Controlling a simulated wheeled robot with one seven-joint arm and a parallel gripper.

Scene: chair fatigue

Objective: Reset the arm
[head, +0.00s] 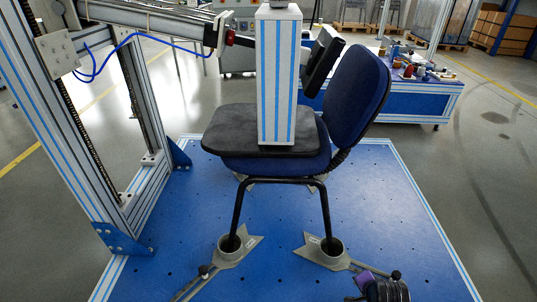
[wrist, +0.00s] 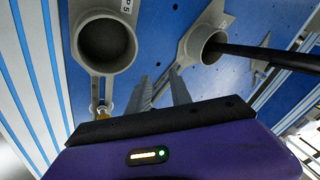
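My gripper (wrist: 159,72) shows in the wrist view with two grey fingers standing apart and nothing seen between them. Its purple housing (wrist: 190,155) with a lit indicator fills the bottom of that view. In the head view, my arm's dark end with a purple part (head: 375,284) is low at the right, over the front of the blue platform (head: 285,265); the fingertips cannot be made out there. The blue chair (head: 355,95) stands upright on the platform, with its visible front legs in grey floor cups (head: 231,245) (head: 324,247).
A striped test column (head: 277,75) stands over the chair seat, and a metal frame (head: 135,120) rises at the left. In the wrist view, an empty grey cup (wrist: 88,65) is close by, left of a cup holding a black leg (wrist: 265,55). A cluttered table (head: 405,103) is behind.

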